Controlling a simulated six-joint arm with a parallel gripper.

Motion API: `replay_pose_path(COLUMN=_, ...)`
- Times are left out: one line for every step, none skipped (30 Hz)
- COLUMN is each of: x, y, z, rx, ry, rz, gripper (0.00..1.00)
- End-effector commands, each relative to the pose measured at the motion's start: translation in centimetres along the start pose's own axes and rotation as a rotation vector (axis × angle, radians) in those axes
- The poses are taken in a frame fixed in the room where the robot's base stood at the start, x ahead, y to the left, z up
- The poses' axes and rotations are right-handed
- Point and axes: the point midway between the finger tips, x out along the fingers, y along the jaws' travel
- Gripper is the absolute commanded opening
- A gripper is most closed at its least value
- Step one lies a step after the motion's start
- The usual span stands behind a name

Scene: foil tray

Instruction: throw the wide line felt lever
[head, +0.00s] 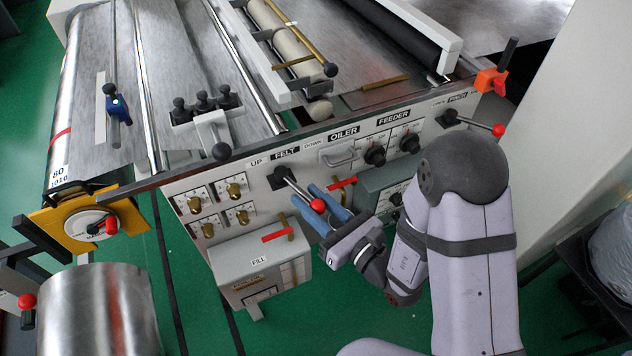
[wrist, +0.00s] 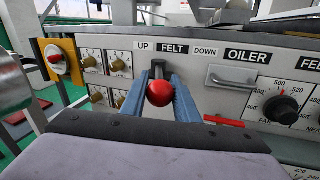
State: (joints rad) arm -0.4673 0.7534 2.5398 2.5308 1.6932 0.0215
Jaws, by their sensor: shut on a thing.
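The felt lever (head: 299,188) is a metal rod with a red ball knob (head: 318,205), coming out of a black pivot on the white panel below the FELT label (head: 285,154). UP is printed left of that label and DOWN right of it. My gripper (head: 303,195) has its blue fingers on either side of the lever and is shut on it. In the wrist view the red knob (wrist: 160,92) shows between the fingers (wrist: 158,77), nearer the camera than their tips. The lever points out from the panel; the knob hides most of the rod there.
Brass knobs (head: 234,190) sit left of the lever. A grey FILL box (head: 258,255) with a red-tipped handle juts out below. The oiler handle (head: 339,157) and black feeder dials (head: 375,154) are to the right. Another red-knobbed lever (head: 475,124) stands at far right.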

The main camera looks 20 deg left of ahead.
Motion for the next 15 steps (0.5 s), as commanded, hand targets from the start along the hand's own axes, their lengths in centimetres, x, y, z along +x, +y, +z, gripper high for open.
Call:
replay_pose_path(x=-0.03, y=0.89, z=0.22, rx=0.006, ry=0.008, rz=-0.003, gripper=0.0)
replay_pose_path(x=-0.03, y=0.97, z=0.12, rx=0.006, ry=0.007, rz=-0.014, gripper=0.0)
replay_pose_path(x=0.0, y=1.09, z=0.08, rx=0.005, ry=0.003, rz=-0.026, gripper=0.0)
replay_pose_path(x=0.0, y=1.15, z=0.0, rx=0.005, ry=0.002, rz=-0.035, gripper=0.0)
replay_pose_path(x=0.01, y=1.22, z=-0.02, rx=0.004, ry=0.0, rz=-0.044, gripper=0.0)
replay_pose_path(x=0.03, y=1.27, z=-0.06, rx=0.004, ry=-0.002, rz=-0.054, gripper=0.0)
replay_pose_path(x=0.04, y=1.35, z=-0.09, rx=0.004, ry=-0.003, rz=-0.059, gripper=0.0)
replay_pose_path(x=0.05, y=1.37, z=-0.12, rx=0.004, ry=-0.004, rz=-0.066, gripper=0.0)
replay_pose_path(x=0.06, y=1.41, z=-0.14, rx=0.004, ry=-0.006, rz=-0.072, gripper=0.0)
replay_pose_path(x=0.07, y=1.43, z=-0.16, rx=0.004, ry=-0.007, rz=-0.077, gripper=0.0)
replay_pose_path(x=0.08, y=1.47, z=-0.17, rx=0.004, ry=-0.007, rz=-0.08, gripper=0.0)
replay_pose_path(x=0.1, y=1.5, z=-0.18, rx=0.004, ry=-0.008, rz=-0.083, gripper=0.0)
replay_pose_path(x=0.1, y=1.48, z=-0.19, rx=0.003, ry=-0.009, rz=-0.086, gripper=0.0)
replay_pose_path(x=0.1, y=1.47, z=-0.19, rx=0.003, ry=-0.01, rz=-0.089, gripper=0.0)
replay_pose_path(x=0.11, y=1.47, z=-0.2, rx=0.003, ry=-0.011, rz=-0.09, gripper=0.0)
